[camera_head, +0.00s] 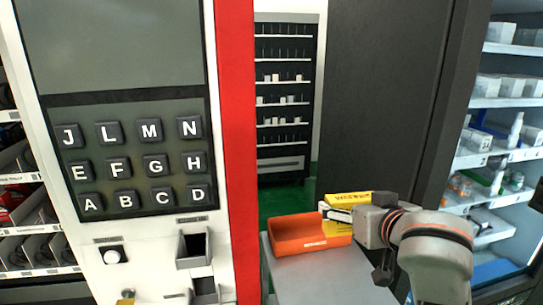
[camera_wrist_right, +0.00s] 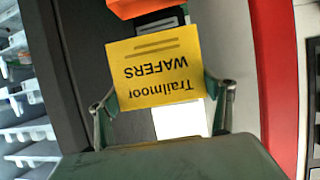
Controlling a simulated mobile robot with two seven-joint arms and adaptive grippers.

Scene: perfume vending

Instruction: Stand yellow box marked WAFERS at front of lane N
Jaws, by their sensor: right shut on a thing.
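The yellow box marked WAFERS (camera_head: 350,197) is by the orange bin in the head view. In the right wrist view the yellow box (camera_wrist_right: 155,70) shows its face with "Trailmoor WAFERS" upside down. My right gripper (camera_head: 343,213) is shut on this box, with a finger on either side of it in the wrist view (camera_wrist_right: 163,95). The gripper hides part of the box in the head view. A key marked N (camera_head: 189,127) is at the top right of the keypad. I cannot make out lane N itself. My left gripper is not in view.
An orange bin (camera_head: 300,240) stands on a grey surface (camera_head: 320,285). The vending panel (camera_head: 235,150) with a red edge stands left of it. A dark cabinet side (camera_head: 385,90) and lit shelves with goods (camera_head: 500,150) are at right. Shelves at far left are partly cut off.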

